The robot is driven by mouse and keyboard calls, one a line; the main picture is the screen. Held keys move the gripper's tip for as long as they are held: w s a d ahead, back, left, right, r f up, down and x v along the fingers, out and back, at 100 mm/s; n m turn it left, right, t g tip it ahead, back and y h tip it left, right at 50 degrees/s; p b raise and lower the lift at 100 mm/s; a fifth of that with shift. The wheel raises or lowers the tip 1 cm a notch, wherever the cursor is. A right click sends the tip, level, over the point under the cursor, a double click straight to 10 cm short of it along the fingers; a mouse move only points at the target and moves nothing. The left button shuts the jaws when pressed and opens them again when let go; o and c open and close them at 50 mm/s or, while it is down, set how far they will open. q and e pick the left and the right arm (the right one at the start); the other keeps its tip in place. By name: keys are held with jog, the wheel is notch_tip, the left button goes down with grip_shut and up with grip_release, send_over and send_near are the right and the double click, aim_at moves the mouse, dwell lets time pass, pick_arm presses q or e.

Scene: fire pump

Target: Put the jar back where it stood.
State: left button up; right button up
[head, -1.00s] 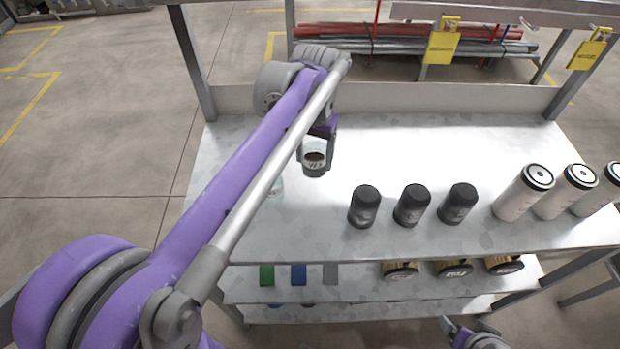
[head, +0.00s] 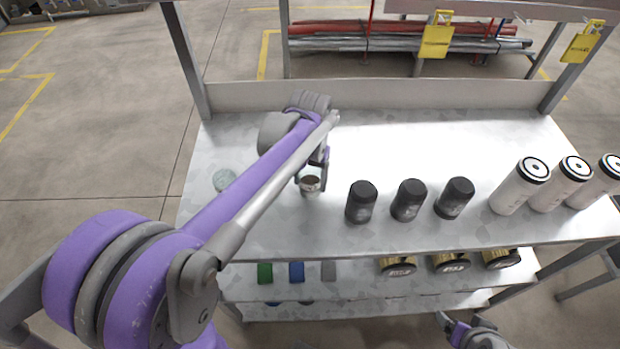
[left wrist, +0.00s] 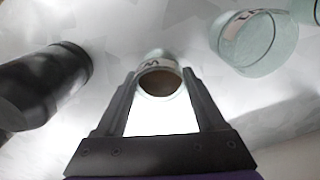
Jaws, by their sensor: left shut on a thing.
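My left gripper (head: 311,180) is shut on a small clear glass jar (head: 310,187) with a pale label and brown contents. The jar also shows between the fingers in the left wrist view (left wrist: 158,80). It is over the white top shelf, left of the row of black canisters; whether its base touches the shelf I cannot tell. A greenish glass jar (head: 224,180) stands farther left, beyond my left arm. In the left wrist view a greenish jar (left wrist: 258,42) is to the right of the gripper. My right gripper (head: 462,330) is at the bottom edge, its fingers unclear.
Black canisters (head: 408,200) stand just right of the held jar, with white cylinders (head: 520,187) farther right. The top shelf (head: 420,135) is clear behind them. A lower shelf holds gold-coloured cans (head: 397,265) and coloured blocks (head: 297,272). A raised back panel (head: 380,94) edges the shelf.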

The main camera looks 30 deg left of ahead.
pick_arm(q)
jog(key=shift+f, duration=0.15)
jog(key=o, duration=1.5)
jog(key=shift+c, duration=0.2)
jog(key=shift+r, duration=0.3)
notch_tip(320, 180, up, 11)
jog(key=s+d+f+t, duration=0.2)
jog(key=s+f, duration=0.2)
jog(key=s, duration=0.1)
jog(key=s+d+f+m+t, duration=0.1)
jog(key=s+d+f, duration=0.1)
jog(key=s+f, duration=0.2)
jog(key=s+d+f+t+p, duration=0.1)
jog(key=s+d+f+t, duration=0.1)
jog(key=s+f, duration=0.2)
jog(key=shift+s+d+f+m+t, duration=0.15)
jog(key=shift+s+d+m, duration=0.05)
jog(key=shift+s, duration=0.25)
jog(key=shift+s+d+f+m+t, duration=0.1)
jog(key=shift+s+d+m+t, duration=0.1)
jog(key=shift+s, duration=0.2)
